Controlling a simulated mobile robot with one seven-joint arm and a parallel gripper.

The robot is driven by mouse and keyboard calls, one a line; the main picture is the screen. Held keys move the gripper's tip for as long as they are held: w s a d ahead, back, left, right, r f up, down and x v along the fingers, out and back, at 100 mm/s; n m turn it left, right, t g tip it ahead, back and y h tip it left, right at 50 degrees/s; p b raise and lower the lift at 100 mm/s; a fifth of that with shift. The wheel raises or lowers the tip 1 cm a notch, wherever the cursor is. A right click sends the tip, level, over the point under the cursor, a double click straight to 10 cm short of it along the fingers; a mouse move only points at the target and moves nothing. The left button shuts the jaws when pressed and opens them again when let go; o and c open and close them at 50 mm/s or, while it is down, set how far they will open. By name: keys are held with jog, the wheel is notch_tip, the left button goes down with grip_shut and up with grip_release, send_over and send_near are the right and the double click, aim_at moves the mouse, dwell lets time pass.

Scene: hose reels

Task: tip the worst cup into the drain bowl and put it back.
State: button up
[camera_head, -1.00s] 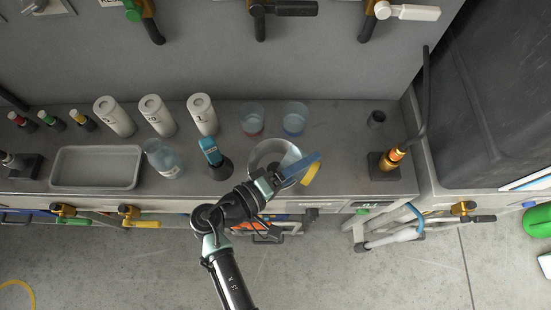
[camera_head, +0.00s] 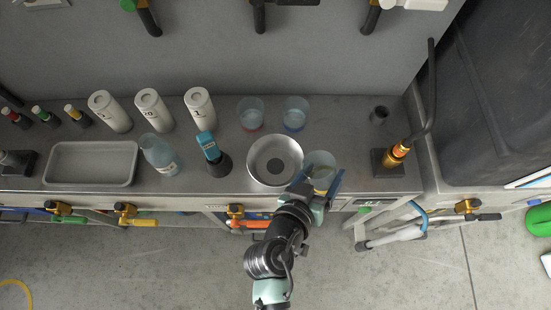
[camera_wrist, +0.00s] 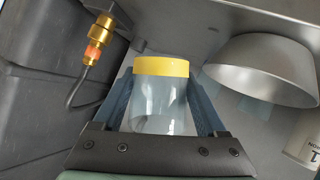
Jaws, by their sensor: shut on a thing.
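A clear cup with a yellow base band (camera_head: 320,163) is just right of the drain bowl, near the counter's front edge. It looks about upright from above; I cannot tell whether it touches the counter. My gripper (camera_head: 320,181) is shut on it, one finger on each side. The wrist view also shows the yellow-banded cup (camera_wrist: 160,105) between the fingers. The metal drain bowl (camera_head: 254,164) stands left of it, and shows at the right in the wrist view (camera_wrist: 262,68). A red-based cup (camera_head: 250,110) and a blue-based cup (camera_head: 295,110) stand behind.
A blue-topped handheld device (camera_head: 210,148) and a clear bottle (camera_head: 158,155) stand left of the bowl. Several white canisters (camera_head: 199,105) stand behind them. A brass hose fitting (camera_head: 397,154) is at the right. The counter between it and the held cup looks clear.

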aim_at(321, 192)
jog(key=f+b, duration=0.2)
jog(key=d+f+m+b, duration=0.1)
jog(key=shift+s+f+t+y, duration=0.3)
jog(key=shift+y, duration=0.1)
jog(key=shift+s+d+f+m+t+y+b, duration=0.15)
jog(key=shift+d+f+m+y+b, duration=0.15)
jog(key=shift+f+m+b, duration=0.15)
jog(key=shift+s+d+f+m+t+y+b, duration=0.1)
jog(key=shift+d+f+m+t+y+b, duration=0.05)
jog(key=shift+f+m+y+b, duration=0.3)
